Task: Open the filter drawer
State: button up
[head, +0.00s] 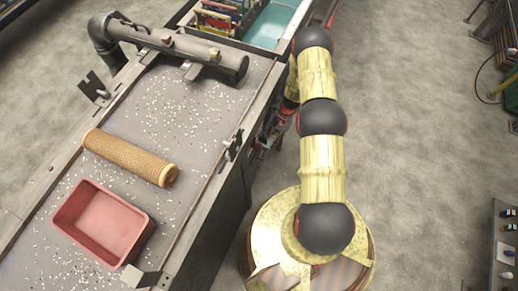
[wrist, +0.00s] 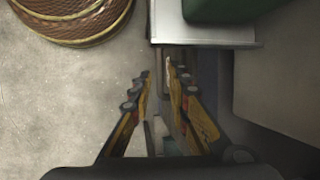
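In the wrist view a pale, light-edged box-like part (wrist: 205,34), which may be the filter drawer, sits at the top centre with a dark green object (wrist: 225,10) over it. I cannot tell how far it stands out of the bench. My gripper (wrist: 157,72) has its two yellow and black fingers apart, with a narrow gap between the tips. The tips are just below the pale part's lower left corner; I cannot tell whether they touch it. In the head view my gripper (head: 268,140) is low beside the bench's right side, partly hidden by my arm.
The workbench (head: 205,110) carries a tan mesh tube (head: 130,157), a red tray (head: 103,224), a grey pipe (head: 185,50) and scattered white bits. A teal basin (head: 272,22) is at the back. A side table (head: 503,250) stands far right. The floor (head: 415,130) between is clear.

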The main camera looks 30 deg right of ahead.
aim_at(265, 155)
jog(key=b+x, duration=0.1)
jog(key=x, duration=0.6)
jog(key=shift+s+a+f, duration=0.1)
jog(key=shift+a+f, duration=0.05)
jog(key=shift+f, duration=0.1)
grip_shut()
dwell(0.6)
